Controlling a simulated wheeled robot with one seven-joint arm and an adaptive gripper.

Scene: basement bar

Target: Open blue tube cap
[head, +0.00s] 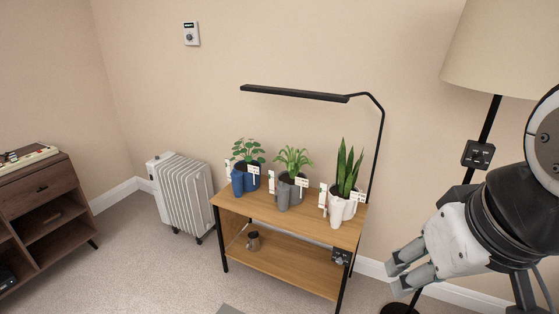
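A blue tube (237,183) stands upright at the front left of a dark blue plant pot (249,179) on the wooden plant table. The tube is small here, and I cannot make out a separate cap or whether it is open. My gripper (395,277) is at the lower right, in front of and to the right of the table, well away from the blue tube. Its two grey fingers point left with a gap between them, and nothing shows in it.
The two-tier table (305,221) also bears a grey pot (292,190) and a white pot (345,206), each with a tube. A black lamp (295,93) arches above. A radiator (183,190) stands left; a floor lamp (484,125) stands right. Carpet in front is mostly clear.

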